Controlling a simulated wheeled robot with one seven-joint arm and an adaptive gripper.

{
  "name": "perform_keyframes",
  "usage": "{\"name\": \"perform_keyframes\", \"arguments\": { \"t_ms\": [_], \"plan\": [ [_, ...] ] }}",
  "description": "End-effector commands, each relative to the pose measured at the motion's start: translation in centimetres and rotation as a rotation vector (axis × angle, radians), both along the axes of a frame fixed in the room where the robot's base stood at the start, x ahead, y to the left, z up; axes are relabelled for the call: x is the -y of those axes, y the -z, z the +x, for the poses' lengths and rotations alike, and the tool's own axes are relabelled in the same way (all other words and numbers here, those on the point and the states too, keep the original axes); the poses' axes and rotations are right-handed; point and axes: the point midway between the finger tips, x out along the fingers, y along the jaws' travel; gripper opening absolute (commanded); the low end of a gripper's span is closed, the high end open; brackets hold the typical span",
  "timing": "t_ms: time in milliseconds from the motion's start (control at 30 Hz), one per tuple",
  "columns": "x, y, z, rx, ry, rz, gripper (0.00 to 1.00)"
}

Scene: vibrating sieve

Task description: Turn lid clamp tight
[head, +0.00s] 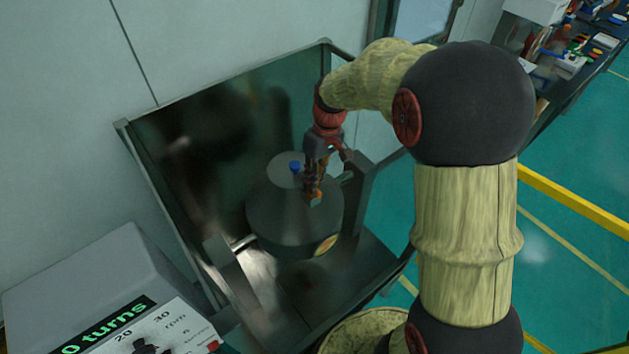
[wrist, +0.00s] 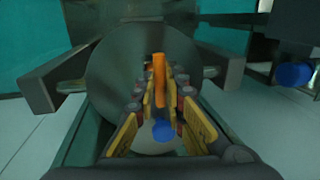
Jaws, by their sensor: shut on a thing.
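The grey round vessel (head: 275,225) with its lid sits inside a dark open-fronted housing. A blue knob (head: 295,167) stands on the lid and also shows in the wrist view (wrist: 163,131), low between my fingers. My gripper (head: 313,192) reaches down onto the lid beside the blue knob. In the wrist view my gripper (wrist: 160,96) has its yellow finger pads closed on an upright orange clamp handle (wrist: 159,72). The handle's upper end sticks out past the fingertips. The fingers hide its lower part, and I cannot tell how tight the clamp is.
Dark brackets (head: 357,200) flank the vessel closely. The housing's dark back panel (head: 200,130) rises behind it. A grey control box (head: 90,285) with a "turns" display and rpm dial stands at lower left. A yellow rail (head: 575,206) crosses the floor at right.

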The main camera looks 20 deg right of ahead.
Motion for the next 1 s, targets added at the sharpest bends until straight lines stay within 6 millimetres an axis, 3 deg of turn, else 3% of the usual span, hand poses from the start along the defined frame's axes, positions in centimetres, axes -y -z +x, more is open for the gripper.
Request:
{"name": "perform_keyframes", "arguments": {
  "t_ms": [233,267,567,867,1000],
  "plan": [
    [0.0,-0.1,0.1,0.003,-0.001,-0.001,0.00],
    [0.0,-0.1,0.1,0.003,-0.001,-0.001,0.12],
    [0.0,0.0,0.0,0.001,0.000,-0.001,0.29],
    [0.0,-0.1,0.0,0.001,0.001,-0.001,0.30],
    [0.2,-1.1,0.2,0.003,0.002,-0.001,0.30]
  ]
}}
